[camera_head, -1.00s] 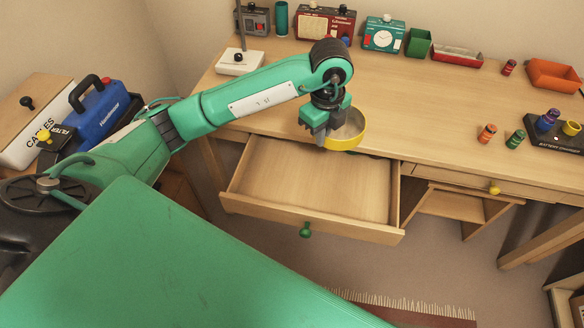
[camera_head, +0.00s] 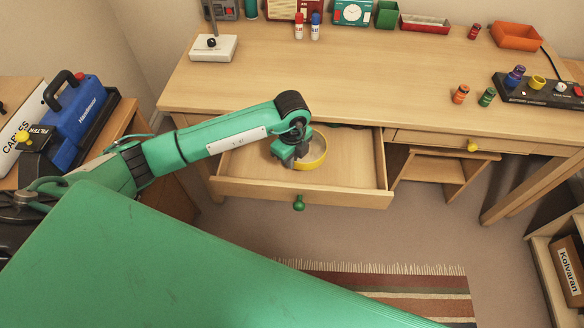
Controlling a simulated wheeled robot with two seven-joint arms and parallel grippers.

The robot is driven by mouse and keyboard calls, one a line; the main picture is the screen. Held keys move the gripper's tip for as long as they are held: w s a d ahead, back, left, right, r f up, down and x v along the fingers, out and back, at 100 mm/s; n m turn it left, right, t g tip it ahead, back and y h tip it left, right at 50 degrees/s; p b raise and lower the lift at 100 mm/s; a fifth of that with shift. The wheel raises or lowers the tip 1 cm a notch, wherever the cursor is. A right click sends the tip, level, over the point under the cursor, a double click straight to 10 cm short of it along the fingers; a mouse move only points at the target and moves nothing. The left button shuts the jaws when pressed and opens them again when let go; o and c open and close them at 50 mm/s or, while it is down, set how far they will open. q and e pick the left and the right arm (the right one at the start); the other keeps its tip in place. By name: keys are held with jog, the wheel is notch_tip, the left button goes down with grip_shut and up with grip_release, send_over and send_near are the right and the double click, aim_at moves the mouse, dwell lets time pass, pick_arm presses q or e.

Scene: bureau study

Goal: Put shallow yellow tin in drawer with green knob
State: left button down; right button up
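The shallow yellow tin (camera_head: 321,158) is round with a pale inside. It shows over the open drawer (camera_head: 345,193), within its outline, towards the back middle. Whether it touches the drawer's floor I cannot tell. The drawer's front carries a green knob (camera_head: 298,203). My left gripper (camera_head: 291,160) points down at the tin's left rim and appears shut on it; the fingertips are partly hidden. My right gripper is out of view.
The desk top (camera_head: 380,85) lies behind the drawer. A closed drawer with a yellow knob (camera_head: 472,147) is to the right. The drawer's right part is clear.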

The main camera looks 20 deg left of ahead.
aim_at(292, 176)
pick_arm(q)
jog(key=shift+f, duration=2.4)
jog(key=shift+f, duration=0.15)
jog(key=c, duration=1.7)
grip_release()
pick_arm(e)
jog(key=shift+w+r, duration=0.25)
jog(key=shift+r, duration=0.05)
pick_arm(q)
jog(key=shift+r, duration=0.2)
notch_tip(292, 176, up, 4)
jog(key=shift+r, duration=0.25)
notch_tip(292, 176, up, 7)
jog(key=shift+f, duration=0.1)
jog(key=shift+r, duration=0.35)
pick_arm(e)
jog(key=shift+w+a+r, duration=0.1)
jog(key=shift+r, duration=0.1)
